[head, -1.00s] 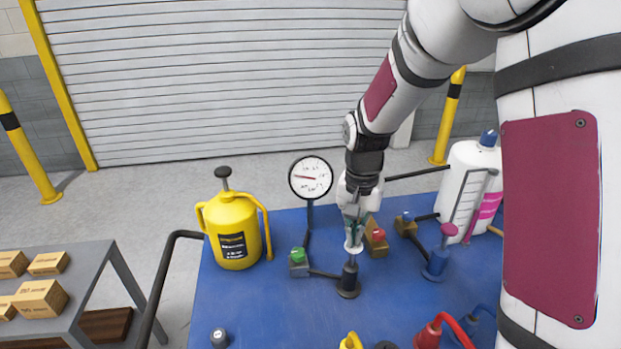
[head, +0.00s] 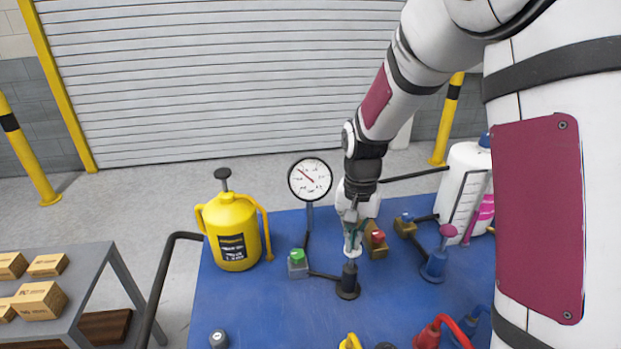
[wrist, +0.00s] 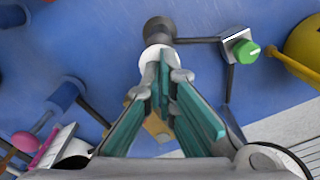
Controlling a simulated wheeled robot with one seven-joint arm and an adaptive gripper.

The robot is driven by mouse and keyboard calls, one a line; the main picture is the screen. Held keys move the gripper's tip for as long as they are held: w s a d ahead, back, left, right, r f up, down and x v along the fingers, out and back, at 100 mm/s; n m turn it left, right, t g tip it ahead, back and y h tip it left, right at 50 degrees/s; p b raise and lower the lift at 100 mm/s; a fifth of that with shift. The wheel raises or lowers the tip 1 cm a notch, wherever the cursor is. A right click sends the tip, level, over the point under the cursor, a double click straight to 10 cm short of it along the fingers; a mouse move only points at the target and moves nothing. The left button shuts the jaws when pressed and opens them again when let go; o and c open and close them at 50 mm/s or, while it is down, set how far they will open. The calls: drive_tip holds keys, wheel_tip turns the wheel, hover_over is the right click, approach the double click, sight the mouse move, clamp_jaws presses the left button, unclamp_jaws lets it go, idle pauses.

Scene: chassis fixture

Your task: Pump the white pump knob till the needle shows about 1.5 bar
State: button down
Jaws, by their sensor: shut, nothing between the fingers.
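The white pump knob (head: 352,256) sits on top of the black pump (head: 348,284), which stands upright on the blue bench. My gripper (head: 353,243) is shut, pointing down, with its fingertips against the top of the knob. In the wrist view the closed teal fingers (wrist: 163,72) cover part of the knob (wrist: 149,57), and the dark pump body (wrist: 159,30) shows beyond it. The round gauge (head: 310,179) stands behind, to the left. Its red needle points to the upper left; the scale numbers are too small to read.
A green-knobbed valve (head: 297,258) is left of the pump, and a red-knobbed brass valve (head: 376,240) is close on the right. A yellow sprayer (head: 234,232) stands at the left, a blue pump with pink knob (head: 436,262) at the right.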

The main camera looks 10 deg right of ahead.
drive_tip(key=shift+r, duration=0.8)
drive_tip(key=shift+f, duration=0.15)
drive_tip(key=shift+p, duration=0.45)
idle(0.6)
drive_tip(key=shift+f+b, duration=0.7)
drive_tip(key=shift+f, duration=1.65)
drive_tip(key=shift+r+p, duration=1)
drive_tip(key=shift+r, duration=1.5)
drive_tip(key=shift+f, duration=0.15)
